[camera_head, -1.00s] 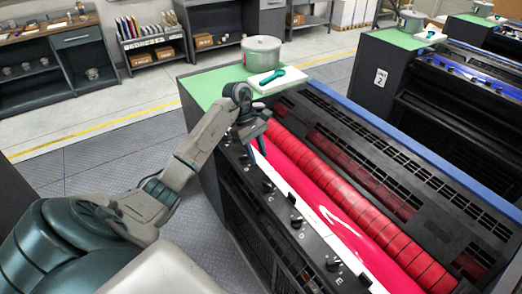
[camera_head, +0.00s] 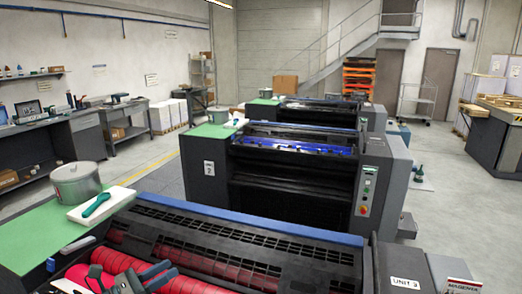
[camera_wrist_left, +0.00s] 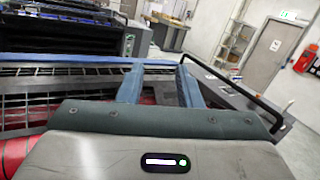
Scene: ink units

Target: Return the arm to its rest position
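My left gripper (camera_head: 160,274) shows at the bottom edge of the head view, above the red rollers (camera_head: 110,264) of the nearest press. Its two blue-grey fingers also show in the left wrist view (camera_wrist_left: 160,80). They stand apart with nothing between them. The rest of my left arm is cut off below the head view. My right gripper is in neither view.
A grey pot (camera_head: 77,184) and a white tray (camera_head: 101,206) holding a teal tool (camera_head: 97,204) stand on the nearest press's green top (camera_head: 40,236). More presses, such as Unit 2 (camera_head: 290,170), stand behind. Open floor (camera_head: 455,215) lies to the right.

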